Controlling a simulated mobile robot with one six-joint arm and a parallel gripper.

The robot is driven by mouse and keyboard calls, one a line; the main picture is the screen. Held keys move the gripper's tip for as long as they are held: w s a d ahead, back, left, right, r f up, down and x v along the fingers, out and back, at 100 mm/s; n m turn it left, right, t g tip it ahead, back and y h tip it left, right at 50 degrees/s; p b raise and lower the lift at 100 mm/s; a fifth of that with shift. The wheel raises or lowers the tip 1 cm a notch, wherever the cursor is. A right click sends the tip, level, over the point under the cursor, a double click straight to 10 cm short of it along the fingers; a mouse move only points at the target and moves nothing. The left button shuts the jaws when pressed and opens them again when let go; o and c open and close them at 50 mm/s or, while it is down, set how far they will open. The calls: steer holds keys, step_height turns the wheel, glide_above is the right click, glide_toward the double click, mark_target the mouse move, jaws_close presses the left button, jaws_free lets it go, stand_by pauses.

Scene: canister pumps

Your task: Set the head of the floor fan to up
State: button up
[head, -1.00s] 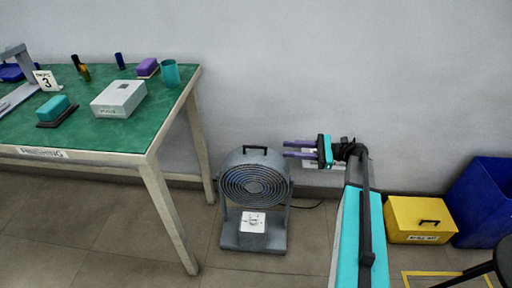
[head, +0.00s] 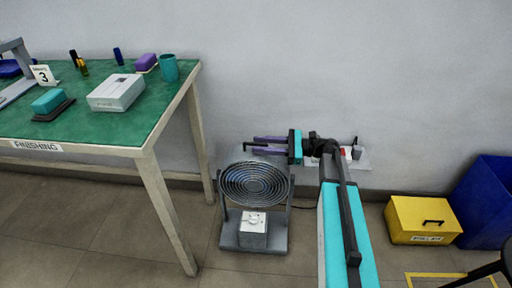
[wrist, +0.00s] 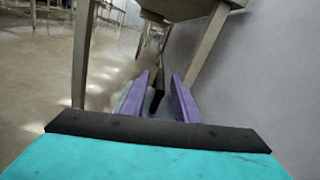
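The grey floor fan (head: 255,238) stands on the floor right of the table. Its round head (head: 254,184) is tilted back, with the grille facing obliquely upward. A white control box with a knob (head: 253,221) sits on its base. My gripper (head: 270,145) is at the top rear of the fan head, its purple fingers apart. The fan's dark handle (head: 247,145) runs alongside and between the fingers. In the wrist view, a dark bar (wrist: 157,90) shows between the spread fingers; whether they touch it I cannot tell.
The green-topped table (head: 60,125) is at left, its near leg (head: 165,215) close to the fan. A yellow box (head: 422,220) and a blue bin (head: 488,205) stand at right. The wall is close behind the fan. Floor in front is clear.

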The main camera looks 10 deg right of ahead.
steer(key=shift+x, duration=1.1)
jaws_close()
